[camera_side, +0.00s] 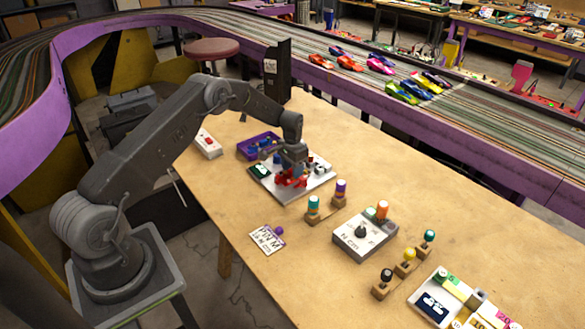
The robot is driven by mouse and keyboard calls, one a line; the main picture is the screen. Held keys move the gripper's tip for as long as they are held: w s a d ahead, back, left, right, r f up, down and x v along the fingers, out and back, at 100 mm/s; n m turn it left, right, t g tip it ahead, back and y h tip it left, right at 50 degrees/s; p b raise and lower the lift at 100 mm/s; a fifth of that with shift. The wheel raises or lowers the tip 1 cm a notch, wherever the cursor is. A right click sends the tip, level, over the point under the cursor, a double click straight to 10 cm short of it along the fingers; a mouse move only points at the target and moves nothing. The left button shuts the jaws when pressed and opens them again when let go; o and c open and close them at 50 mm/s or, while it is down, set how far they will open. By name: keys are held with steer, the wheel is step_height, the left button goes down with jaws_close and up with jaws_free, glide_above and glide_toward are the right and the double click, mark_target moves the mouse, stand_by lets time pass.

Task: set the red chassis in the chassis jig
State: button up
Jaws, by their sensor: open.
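My gripper (292,167) points down over a light grey board (287,196) on the wooden bench. The red chassis (290,179) appears as a small red shape on or just above this board, directly under my gripper. My gripper is open; at this size I cannot tell whether its fingers are around the red shape or above it. The chassis jig cannot be told apart with certainty; it may be part of the grey board. My wrist hides some of the board's middle.
A purple tray (246,150) stands behind the board, with a white box (208,144) to its left. Coloured-top pegs (314,206), a grey box with a knob (352,246) and a white tray (418,297) stand to the right. The purple-sided track (350,95) runs behind.

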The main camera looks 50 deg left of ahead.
step_height(320, 180, up, 13)
steer(key=s+d+r+t, duration=0.1)
steer(key=s+d+r, duration=0.5)
steer(key=r, duration=0.4)
steer(key=s+d+r+t, duration=0.2)
steer(key=s+d+r, duration=0.4)
steer(key=r, duration=0.4)
steer(key=s+d+t, duration=0.1)
steer(key=s+d, duration=0.4)
steer(key=s, duration=0.6)
steer(key=s+d+t, duration=0.1)
steer(key=s+d, duration=0.4)
steer(key=s, duration=0.6)
steer(key=shift+s+r+t, duration=0.25)
steer(key=shift+r+t, duration=0.05)
